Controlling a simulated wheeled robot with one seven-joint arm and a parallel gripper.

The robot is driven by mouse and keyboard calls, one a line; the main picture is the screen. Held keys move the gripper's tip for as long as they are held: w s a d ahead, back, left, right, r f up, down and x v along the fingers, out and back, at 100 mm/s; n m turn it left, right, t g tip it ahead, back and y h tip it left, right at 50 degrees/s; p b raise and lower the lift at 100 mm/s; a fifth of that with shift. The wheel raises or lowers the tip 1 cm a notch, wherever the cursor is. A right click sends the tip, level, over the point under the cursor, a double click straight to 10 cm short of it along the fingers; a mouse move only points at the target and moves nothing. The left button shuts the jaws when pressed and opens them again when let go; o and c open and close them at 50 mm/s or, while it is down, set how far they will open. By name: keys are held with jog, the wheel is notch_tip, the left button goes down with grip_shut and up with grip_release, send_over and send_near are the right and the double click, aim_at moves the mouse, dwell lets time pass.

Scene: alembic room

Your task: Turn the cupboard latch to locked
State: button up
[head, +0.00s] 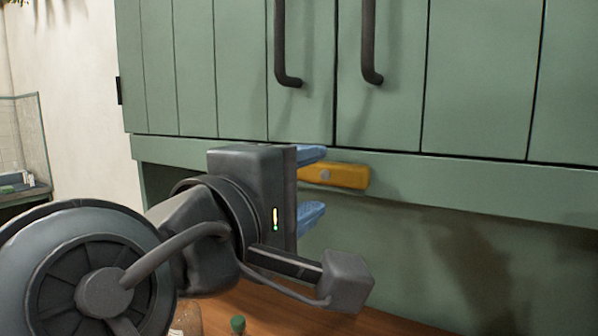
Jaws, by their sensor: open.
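My gripper (312,181) has two blue fingers, one above the other, set apart and open. In the picture the upper finger is just above the latch's left part and the lower finger is below it. I cannot tell whether either finger touches the latch. The green cupboard (385,110) has its doors shut, with two dark vertical handles near the middle.
A wooden counter (270,302) runs below the cupboard. A small bottle with a green cap (237,324) and a jar (187,320) stand on it, partly cut off by the lower edge. A shelf with small items (18,183) is at the far left. The green panel at right is clear.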

aim_at(326, 176)
jog(key=shift+x, duration=1.75)
grip_shut()
